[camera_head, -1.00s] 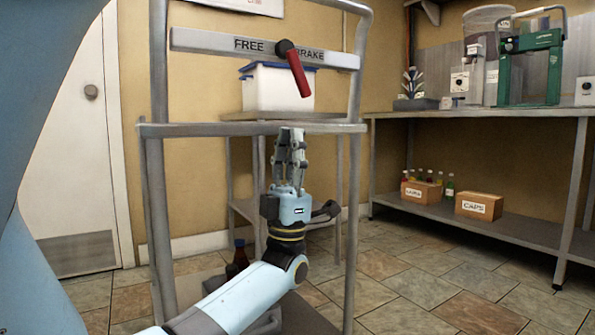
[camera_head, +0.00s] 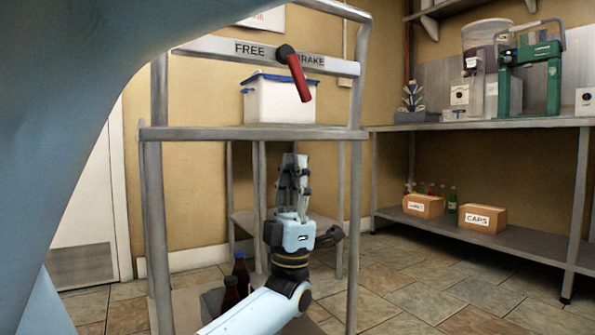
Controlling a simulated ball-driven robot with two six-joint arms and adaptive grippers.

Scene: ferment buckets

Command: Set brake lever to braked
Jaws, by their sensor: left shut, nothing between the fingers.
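The brake lever (camera_head: 299,77) has a red grip and a dark round pivot. It sits on a grey bar (camera_head: 200,46) marked FREE on the left and BRAKE on the right, at the top of a metal cart frame. The red grip hangs down and slightly right of its pivot, toward the BRAKE side. My left gripper (camera_head: 294,160) points up with its fingers closed and empty. In the picture it is below the lever and just below the cart's grey crossbar, apart from the lever. My right gripper is not in view.
A white tub with a blue rim (camera_head: 280,100) stands behind the lever. The cart's crossbar (camera_head: 250,133) lies between my left gripper and the lever in the picture. Dark bottles (camera_head: 240,270) stand low on the cart. A steel bench (camera_head: 480,123) runs along the right.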

